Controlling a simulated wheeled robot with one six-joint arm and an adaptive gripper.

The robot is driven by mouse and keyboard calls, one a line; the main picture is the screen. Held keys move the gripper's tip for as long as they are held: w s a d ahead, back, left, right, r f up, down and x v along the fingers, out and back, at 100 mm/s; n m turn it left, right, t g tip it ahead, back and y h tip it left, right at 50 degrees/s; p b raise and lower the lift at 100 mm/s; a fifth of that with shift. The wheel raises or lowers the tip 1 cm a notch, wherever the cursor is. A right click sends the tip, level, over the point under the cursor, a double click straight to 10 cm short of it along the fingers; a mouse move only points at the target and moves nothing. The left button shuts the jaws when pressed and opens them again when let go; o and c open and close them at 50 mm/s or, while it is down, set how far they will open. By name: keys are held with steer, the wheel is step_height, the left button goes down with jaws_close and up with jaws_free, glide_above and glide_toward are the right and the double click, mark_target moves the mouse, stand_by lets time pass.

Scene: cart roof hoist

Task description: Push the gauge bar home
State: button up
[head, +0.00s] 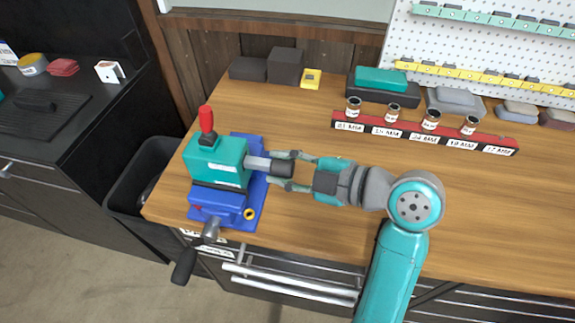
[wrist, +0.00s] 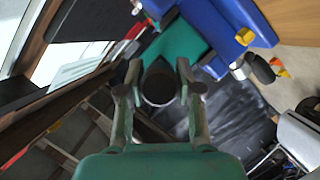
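A teal block (head: 215,160) sits clamped in a blue vise (head: 218,205) at the left end of the bench. The grey gauge bar (head: 257,163) sticks out of the block's right side and ends in a dark round knob (head: 284,169). In the wrist view the knob's round end (wrist: 159,86) faces me, with the teal block (wrist: 178,42) behind it. My gripper (head: 272,170) reaches in from the right. Its fingers stand open on either side of the knob, with small gaps visible in the wrist view (wrist: 159,72). How deep the bar sits inside the block is hidden.
A red-handled tool (head: 206,120) stands on the block. The vise handle (head: 186,264) hangs past the bench front. A labelled red rack (head: 425,133) with several small jars lies right of centre. Dark boxes (head: 285,66) stand at the back. The bench between is clear.

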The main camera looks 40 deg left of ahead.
steer(key=o, duration=0.3)
steer(key=shift+d, duration=0.1)
steer(key=v, duration=1.1)
steer(key=shift+w+d, duration=0.15)
steer(key=shift+d, duration=0.25)
